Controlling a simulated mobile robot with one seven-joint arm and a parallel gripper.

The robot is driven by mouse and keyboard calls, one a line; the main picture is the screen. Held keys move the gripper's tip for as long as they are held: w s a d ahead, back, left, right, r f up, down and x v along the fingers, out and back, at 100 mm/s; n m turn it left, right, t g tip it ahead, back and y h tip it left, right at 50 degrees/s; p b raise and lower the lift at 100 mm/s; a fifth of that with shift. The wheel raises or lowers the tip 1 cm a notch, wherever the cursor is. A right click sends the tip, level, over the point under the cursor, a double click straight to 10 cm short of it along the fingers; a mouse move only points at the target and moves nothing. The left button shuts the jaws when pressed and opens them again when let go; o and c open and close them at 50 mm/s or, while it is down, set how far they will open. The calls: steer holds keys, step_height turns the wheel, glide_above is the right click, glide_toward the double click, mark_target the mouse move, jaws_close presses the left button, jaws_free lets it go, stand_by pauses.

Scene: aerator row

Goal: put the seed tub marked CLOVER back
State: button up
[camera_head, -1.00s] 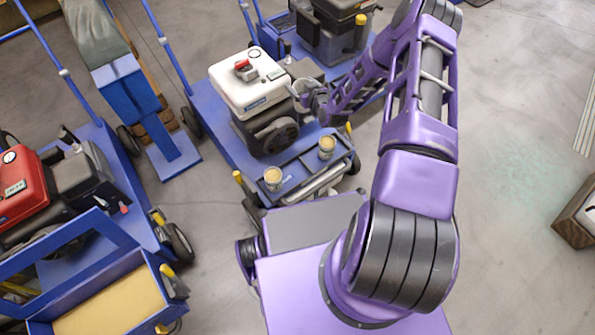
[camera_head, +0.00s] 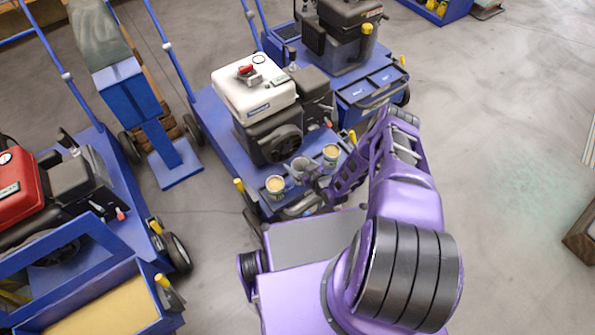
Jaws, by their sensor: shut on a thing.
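My gripper (camera_head: 309,176) is low over the front tray (camera_head: 258,199) of the machine with the white-topped engine. It is shut on a small greyish tub (camera_head: 299,165), which is partly hidden by the fingers. The held tub is between two other tubs with yellowish tops, a left one (camera_head: 275,185) and a right one (camera_head: 331,153). The lettering on the tubs is too small to read, so I cannot tell which says CLOVER. I cannot tell whether the held tub touches the tray.
The white-topped engine (camera_head: 258,85) stands just behind the tray. A machine with a dark engine (camera_head: 345,35) and its own blue front tray (camera_head: 370,88) is behind right. A red-engined machine (camera_head: 22,180) is at left. Grey floor is clear at right.

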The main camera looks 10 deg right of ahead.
steer(key=shift+f+b, duration=0.45)
steer(key=shift+f, duration=1.35)
steer(key=shift+f, duration=0.1)
steer(key=shift+f, duration=0.15)
steer(key=o, duration=1.3)
